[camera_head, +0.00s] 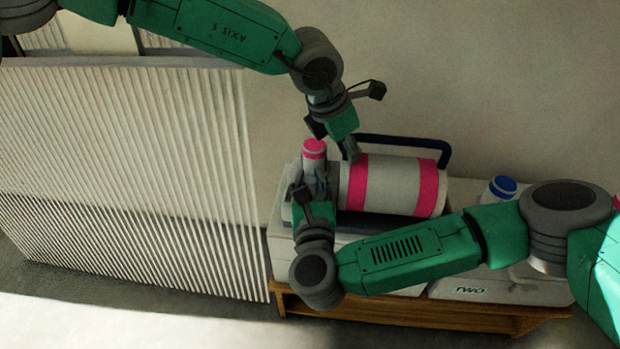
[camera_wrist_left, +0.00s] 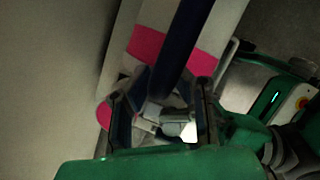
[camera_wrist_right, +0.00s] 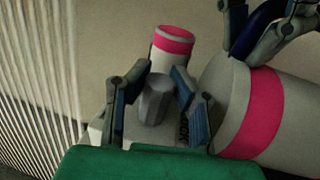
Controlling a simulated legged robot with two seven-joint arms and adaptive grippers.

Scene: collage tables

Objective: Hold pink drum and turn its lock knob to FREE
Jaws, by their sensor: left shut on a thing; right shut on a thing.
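The pink drum (camera_head: 385,184) is a pale cylinder with two pink bands, lying on its side on a white base. Its dark blue handle (camera_head: 405,139) arches behind it and crosses the left wrist view (camera_wrist_left: 185,40). My left gripper (camera_head: 350,152) is shut on the handle near the drum's left end. A grey faceted lock knob (camera_wrist_right: 156,100) stands left of the drum. My right gripper (camera_head: 308,187) is shut on this knob, with a finger on each side in the right wrist view. No FREE marking is readable; the fingers hide part of the knob.
A pink-capped white cylinder (camera_head: 314,149) stands just behind the knob. A second white unit marked TWO (camera_head: 500,287) with a blue-capped part (camera_head: 500,189) is at the right. A wooden bench (camera_head: 420,311) carries both. A ribbed panel (camera_head: 130,160) stands close on the left.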

